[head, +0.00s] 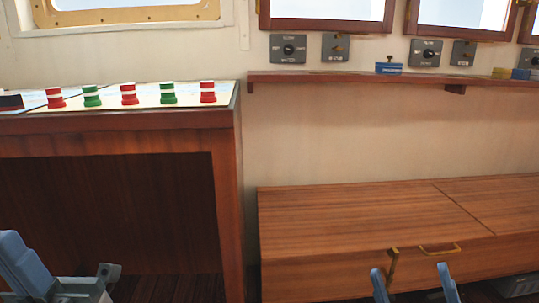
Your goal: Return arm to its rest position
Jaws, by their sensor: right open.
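My right gripper (412,278) is at the bottom edge, right of the middle. Its two blue-grey fingers stand apart with nothing seen between the tips, so it is open. In the picture it lies in front of the wooden bench (345,222), just below its brass handles. Any gap in depth to them cannot be told. A blue-grey part of my left arm (20,262) shows at the lower left, cut off by the picture edge. The state of its jaws cannot be told.
A wooden desk (226,180) at the left bears red and green striped pieces (129,93) on a chart. A narrow wall shelf (330,77) holds a small blue object (388,66). Brass handles (440,249) stick out from the bench front.

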